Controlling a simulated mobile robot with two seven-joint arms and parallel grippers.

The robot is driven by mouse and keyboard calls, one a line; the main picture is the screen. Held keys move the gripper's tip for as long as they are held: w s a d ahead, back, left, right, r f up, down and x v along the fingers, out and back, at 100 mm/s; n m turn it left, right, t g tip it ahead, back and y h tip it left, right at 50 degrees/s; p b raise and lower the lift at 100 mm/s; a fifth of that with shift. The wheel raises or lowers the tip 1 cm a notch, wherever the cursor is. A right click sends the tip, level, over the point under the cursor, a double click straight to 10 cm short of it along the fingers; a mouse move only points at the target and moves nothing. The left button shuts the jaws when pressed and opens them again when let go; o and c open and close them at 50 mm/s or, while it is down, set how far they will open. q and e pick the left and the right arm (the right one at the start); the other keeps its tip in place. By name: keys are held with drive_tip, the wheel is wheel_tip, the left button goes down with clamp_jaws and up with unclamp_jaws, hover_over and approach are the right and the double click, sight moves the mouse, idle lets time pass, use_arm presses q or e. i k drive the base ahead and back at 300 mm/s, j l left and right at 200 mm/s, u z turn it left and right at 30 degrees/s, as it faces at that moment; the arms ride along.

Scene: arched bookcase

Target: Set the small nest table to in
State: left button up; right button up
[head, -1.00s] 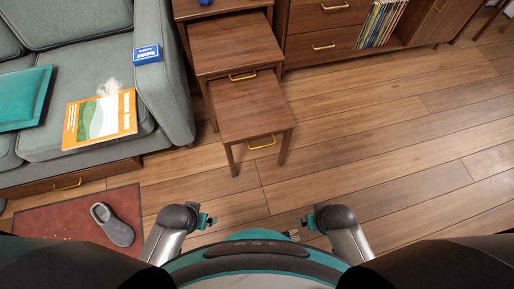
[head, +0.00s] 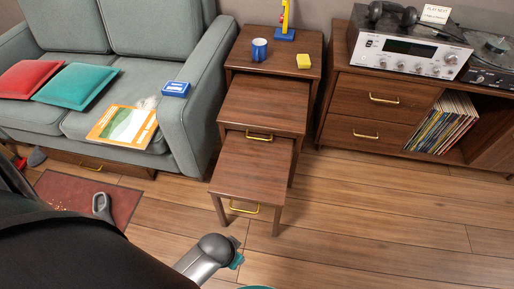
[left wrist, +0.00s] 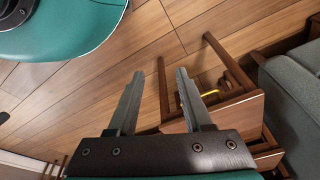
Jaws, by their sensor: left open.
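The small nest table (head: 252,168) is the lowest, front one of a stepped brown wooden set. It stands pulled out in front of the middle table (head: 266,103), with a yellow handle (head: 243,209) on its front. The tall table (head: 270,57) stands behind both. In the left wrist view, my left gripper (left wrist: 160,74) is open and empty, with wooden table legs (left wrist: 230,62) and a yellow handle beyond its fingers. I cannot tell how far apart they are. My right gripper does not show.
A grey sofa (head: 190,120) stands close on the left, a record cabinet (head: 365,110) on the right. A slipper (head: 102,206) lies on the red mat. Floor at right (head: 390,220) is clear.

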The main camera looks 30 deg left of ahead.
sight(246, 170)
drive_tip(key=l+u, duration=0.2)
drive_tip(key=u, duration=0.2)
drive_tip(key=l+u, duration=0.2)
drive_tip(key=u, duration=0.25)
drive_tip(key=l+u, duration=0.25)
drive_tip(key=u, duration=0.15)
drive_tip(key=i, duration=0.05)
